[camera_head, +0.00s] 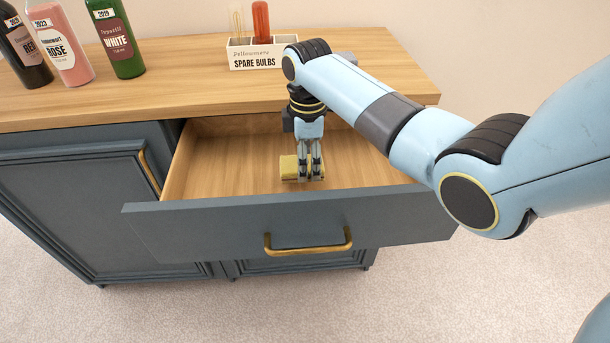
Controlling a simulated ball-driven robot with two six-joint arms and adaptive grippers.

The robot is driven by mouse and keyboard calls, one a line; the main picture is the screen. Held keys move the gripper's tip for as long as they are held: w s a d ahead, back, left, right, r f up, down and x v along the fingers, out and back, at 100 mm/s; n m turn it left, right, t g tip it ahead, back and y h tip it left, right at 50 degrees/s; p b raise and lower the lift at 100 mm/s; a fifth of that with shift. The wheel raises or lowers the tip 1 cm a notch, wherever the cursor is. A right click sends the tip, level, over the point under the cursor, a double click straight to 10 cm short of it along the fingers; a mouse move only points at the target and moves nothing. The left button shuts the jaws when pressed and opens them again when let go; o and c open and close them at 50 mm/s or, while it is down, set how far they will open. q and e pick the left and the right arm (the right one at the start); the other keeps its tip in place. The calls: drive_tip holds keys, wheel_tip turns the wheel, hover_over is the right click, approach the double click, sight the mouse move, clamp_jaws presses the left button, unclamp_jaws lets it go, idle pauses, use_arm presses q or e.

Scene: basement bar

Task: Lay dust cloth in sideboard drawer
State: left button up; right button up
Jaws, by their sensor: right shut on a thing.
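The sideboard drawer (290,228) is pulled open, with its bare wooden inside showing. The dust cloth (289,168) is a small folded yellow piece. It is inside the drawer's opening, near the front panel; I cannot tell whether it touches the drawer floor. My right gripper (312,176) points down into the drawer and is shut on the cloth. Its fingers hide part of the cloth. My left gripper is not in view.
The wooden sideboard top (190,95) carries several bottles, such as the green bottle (119,45), at the left. A white spare bulbs box (254,55) stands at the back. A closed cabinet door (75,215) is left of the drawer.

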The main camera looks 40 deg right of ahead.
drive_tip(key=shift+w+a+f, duration=0.1)
drive_tip(key=shift+a+f, duration=0.1)
drive_tip(key=shift+f, duration=0.05)
wheel_tip(320, 180, down, 4)
drive_tip(key=shift+r+b, duration=0.1)
drive_tip(key=shift+b, duration=0.3)
drive_tip(key=o, duration=1.1)
wheel_tip(320, 180, up, 12)
drive_tip(key=shift+r+p, duration=0.1)
drive_tip(key=shift+p, duration=0.95)
